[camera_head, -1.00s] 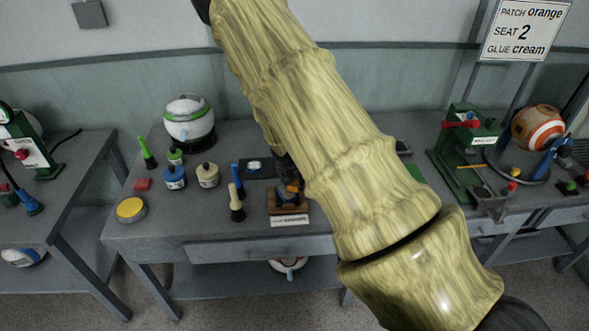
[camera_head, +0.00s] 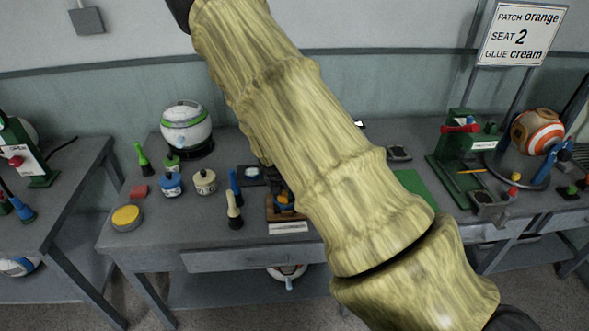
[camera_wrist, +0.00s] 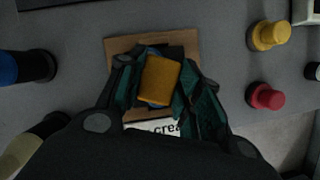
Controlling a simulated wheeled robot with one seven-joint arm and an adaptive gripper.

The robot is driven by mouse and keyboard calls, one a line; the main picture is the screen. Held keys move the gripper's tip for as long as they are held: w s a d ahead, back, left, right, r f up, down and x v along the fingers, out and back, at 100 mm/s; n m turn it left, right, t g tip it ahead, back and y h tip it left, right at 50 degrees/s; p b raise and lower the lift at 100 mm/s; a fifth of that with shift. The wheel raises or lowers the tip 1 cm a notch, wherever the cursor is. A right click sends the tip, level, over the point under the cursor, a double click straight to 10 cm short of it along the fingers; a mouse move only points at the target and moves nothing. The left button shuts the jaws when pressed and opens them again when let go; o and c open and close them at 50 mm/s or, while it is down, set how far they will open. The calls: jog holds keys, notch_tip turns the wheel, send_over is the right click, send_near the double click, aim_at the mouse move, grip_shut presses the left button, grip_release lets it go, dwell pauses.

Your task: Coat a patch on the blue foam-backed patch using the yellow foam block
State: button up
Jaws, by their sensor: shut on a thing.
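My gripper (camera_wrist: 160,85) is shut on the yellow foam block (camera_wrist: 161,79), which sits between its dark teal fingers over a wooden stand (camera_wrist: 122,47). A small blue edge (camera_wrist: 153,104) shows under the block; I cannot tell whether it is the blue foam-backed patch or whether the block touches it. In the head view the wooden stand (camera_head: 271,212) is at the table's front edge, partly hidden by my arm, with an orange-yellow spot above it. A label lies in front of the stand. A dark square pad (camera_head: 250,175) with a pale spot lies behind it.
Blue-handled (camera_head: 235,187) and cream-handled (camera_head: 233,210) tools stand left of the stand. Blue (camera_head: 171,184) and cream (camera_head: 205,182) pots and a round yellow-topped tin (camera_head: 127,217) are further left. Yellow (camera_wrist: 268,35) and red (camera_wrist: 265,96) knobs stand right of my gripper. A sign reads patch orange, seat 2, glue cream.

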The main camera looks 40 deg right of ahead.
jog(key=shift+s+d+r+p, duration=0.1)
jog(key=shift+d+p, duration=0.2)
jog(key=shift+d, duration=0.45)
jog(key=shift+s+d+r+p, duration=0.1)
jog(key=shift+d+p, duration=0.2)
jog(key=shift+d, duration=0.45)
jog(key=shift+d+r+p, duration=0.15)
jog(key=shift+r+p, duration=0.05)
jog(key=shift+p, duration=0.25)
notch_tip(320, 180, up, 2)
jog(key=shift+r+p, duration=0.1)
jog(key=shift+p, duration=0.3)
notch_tip(320, 180, up, 6)
jog(key=p, duration=0.5)
jog(key=shift+f, duration=0.25)
jog(key=shift+f, duration=0.15)
